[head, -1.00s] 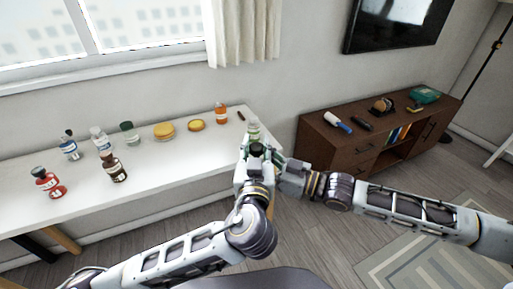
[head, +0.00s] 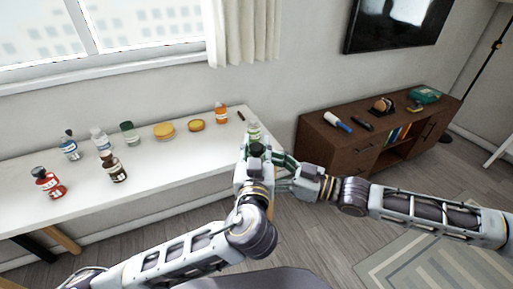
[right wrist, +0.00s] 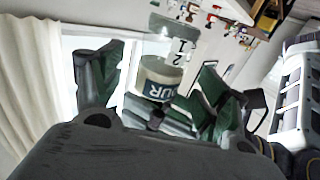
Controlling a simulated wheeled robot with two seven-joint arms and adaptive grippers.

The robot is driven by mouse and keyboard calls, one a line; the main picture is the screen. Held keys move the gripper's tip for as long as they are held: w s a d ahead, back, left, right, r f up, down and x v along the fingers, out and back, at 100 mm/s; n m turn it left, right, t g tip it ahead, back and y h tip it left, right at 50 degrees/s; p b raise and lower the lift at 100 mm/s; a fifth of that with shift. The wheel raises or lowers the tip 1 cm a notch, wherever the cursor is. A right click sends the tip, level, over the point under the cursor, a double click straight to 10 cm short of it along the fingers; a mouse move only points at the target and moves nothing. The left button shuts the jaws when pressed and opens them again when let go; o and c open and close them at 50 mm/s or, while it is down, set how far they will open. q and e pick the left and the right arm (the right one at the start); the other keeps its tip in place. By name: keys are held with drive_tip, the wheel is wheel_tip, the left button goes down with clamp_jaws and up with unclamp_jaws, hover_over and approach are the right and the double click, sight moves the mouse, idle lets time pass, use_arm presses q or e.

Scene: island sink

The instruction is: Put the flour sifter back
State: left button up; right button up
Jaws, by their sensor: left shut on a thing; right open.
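The flour sifter (head: 254,131) is a small pale container with a greenish tint, at the right end of the white table in the head view. My left gripper (head: 254,149) is shut on it and hides its lower part. In the right wrist view the sifter (right wrist: 160,78) shows a dark label with part of the word "flour". My right gripper (head: 279,163) is open, just right of the left gripper. In the right wrist view the sifter shows between its spread green fingers; I cannot tell whether they touch it.
The white table (head: 150,178) carries an orange-capped bottle (head: 221,114), yellow round containers (head: 164,131), a red bottle (head: 47,183), a dark bottle (head: 113,168) and others. A brown cabinet (head: 335,148) stands to the right. The table's front right part is clear.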

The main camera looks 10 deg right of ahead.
drive_tip(key=v, duration=0.8)
drive_tip(key=shift+d, duration=0.15)
idle(0.5)
drive_tip(key=shift+s, duration=0.1)
idle(0.4)
